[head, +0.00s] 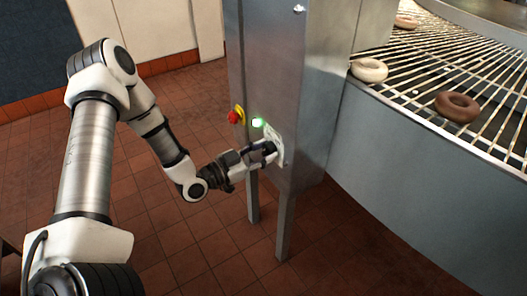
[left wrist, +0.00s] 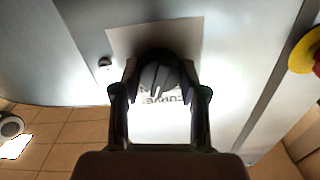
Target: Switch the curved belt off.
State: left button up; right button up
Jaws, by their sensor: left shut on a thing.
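The curved belt (head: 425,75) is a wire-rod conveyor at the upper right in the head view. A grey metal cabinet (head: 310,70) stands beside it, with a pale plate (head: 277,137) and a lit green lamp (head: 257,122) on its face. My left gripper (head: 268,150) is at this plate. In the left wrist view, my left gripper (left wrist: 160,98) is shut on a dark rotary knob (left wrist: 158,72), with its fingers on either side. Printed lettering on the plate (left wrist: 120,38) is partly hidden by the knob and gripper. My right gripper is not in view.
A red emergency button (head: 234,117) on a yellow base sits left of the green lamp, close to my left gripper. A white ring (head: 369,70) and brown rings (head: 457,107) lie on the belt. The tiled floor (head: 170,225) is clear around the cabinet legs.

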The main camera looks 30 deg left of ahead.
pick_arm(q)
jog(key=n, duration=1)
dwell(0.5)
jog(key=o, duration=1.1)
jog(key=shift+o, duration=0.2)
jog(key=v, duration=0.7)
jog(key=shift+s, duration=0.25)
